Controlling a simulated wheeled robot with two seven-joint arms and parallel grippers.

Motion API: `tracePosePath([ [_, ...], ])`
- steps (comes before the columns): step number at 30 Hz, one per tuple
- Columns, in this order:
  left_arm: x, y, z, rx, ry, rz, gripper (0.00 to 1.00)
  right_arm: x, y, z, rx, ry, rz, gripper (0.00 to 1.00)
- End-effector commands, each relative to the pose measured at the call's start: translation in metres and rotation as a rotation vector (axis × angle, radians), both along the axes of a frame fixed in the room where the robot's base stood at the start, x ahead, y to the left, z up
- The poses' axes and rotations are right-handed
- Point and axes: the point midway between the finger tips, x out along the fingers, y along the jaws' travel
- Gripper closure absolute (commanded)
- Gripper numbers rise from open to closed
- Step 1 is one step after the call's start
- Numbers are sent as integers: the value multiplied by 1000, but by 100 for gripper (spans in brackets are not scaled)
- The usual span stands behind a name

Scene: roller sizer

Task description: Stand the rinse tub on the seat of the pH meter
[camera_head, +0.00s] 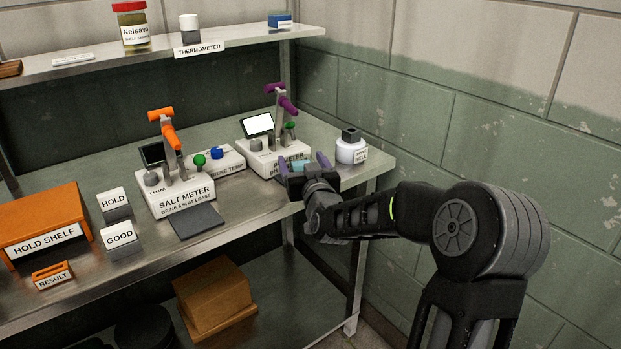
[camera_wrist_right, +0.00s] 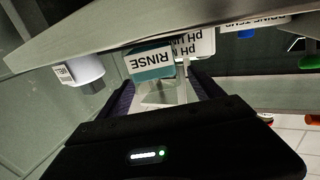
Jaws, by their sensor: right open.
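The pH meter (camera_head: 255,152) is a white box with a purple lever and a small screen, at the back right of the bench. Its label also shows in the right wrist view (camera_wrist_right: 205,42), upside down. The teal rinse tub (camera_head: 299,165) is just in front of it, partly hidden by my right gripper. In the right wrist view the tub (camera_wrist_right: 150,70) shows its RINSE label upside down. My right gripper (camera_head: 303,165) is open, its fingers on either side of the tub; I cannot tell whether they touch it. The seat is not clearly visible. My left gripper is not in view.
The salt meter (camera_head: 181,197) with an orange lever stands left of the pH meter. A white jar (camera_head: 350,152) is close on the right, by the wall. The hold shelf (camera_head: 45,217) and small label blocks are farther left. A shelf (camera_head: 100,68) runs above.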

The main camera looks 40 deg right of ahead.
Motion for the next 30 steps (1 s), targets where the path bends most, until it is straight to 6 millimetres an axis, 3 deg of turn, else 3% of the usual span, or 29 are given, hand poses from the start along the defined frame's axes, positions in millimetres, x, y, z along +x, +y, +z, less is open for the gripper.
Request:
tracePosePath([
  [6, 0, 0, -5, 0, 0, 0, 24, -44, 18, 0, -4, -1, -3, 24],
  [13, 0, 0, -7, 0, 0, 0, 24, -78, 33, 0, -1, 0, -3, 24],
  [30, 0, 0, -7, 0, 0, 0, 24, -87, 36, -1, 0, 1, -3, 24],
])
